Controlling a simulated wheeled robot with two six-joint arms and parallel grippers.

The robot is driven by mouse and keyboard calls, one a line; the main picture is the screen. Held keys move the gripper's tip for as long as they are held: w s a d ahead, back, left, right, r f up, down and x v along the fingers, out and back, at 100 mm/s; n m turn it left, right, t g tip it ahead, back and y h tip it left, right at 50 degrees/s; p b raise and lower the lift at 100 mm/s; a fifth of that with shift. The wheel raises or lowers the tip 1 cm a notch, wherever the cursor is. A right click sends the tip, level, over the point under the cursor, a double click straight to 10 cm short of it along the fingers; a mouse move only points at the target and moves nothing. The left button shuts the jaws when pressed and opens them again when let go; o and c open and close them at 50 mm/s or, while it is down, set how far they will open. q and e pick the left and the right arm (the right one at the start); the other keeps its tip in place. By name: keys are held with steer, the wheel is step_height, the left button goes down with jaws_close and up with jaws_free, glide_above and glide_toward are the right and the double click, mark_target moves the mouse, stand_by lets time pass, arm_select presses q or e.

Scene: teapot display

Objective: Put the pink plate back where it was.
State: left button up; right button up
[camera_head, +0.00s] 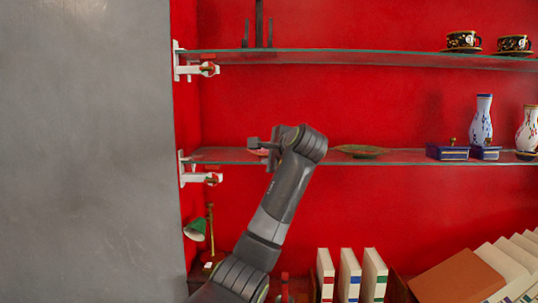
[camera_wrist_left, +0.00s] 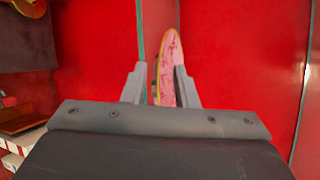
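The pink plate (camera_wrist_left: 170,62), patterned with a yellowish rim, shows at a steep angle in the left wrist view. Its near part lies between the two fingers of my left gripper (camera_wrist_left: 160,82). The fingers stand apart, with a narrow gap beside the plate on the left, so the gripper looks open around it. In the head view only a bit of the pink plate (camera_head: 261,152) shows at the left end of the middle glass shelf (camera_head: 400,158). My left gripper (camera_head: 262,146) is in front of it and hides most of it. My right gripper is not in view.
A green-brown plate (camera_head: 360,151) lies on the same shelf just right of my arm. Blue boxes (camera_head: 448,152) and vases (camera_head: 481,120) stand further right. The upper shelf (camera_head: 350,57) holds cups (camera_head: 461,41). Books (camera_head: 349,275) and a green lamp (camera_head: 195,229) are below.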

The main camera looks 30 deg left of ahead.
arm_select(q)
steer(key=b+v, duration=0.4)
steer(key=v, duration=0.8)
stand_by(0.5)
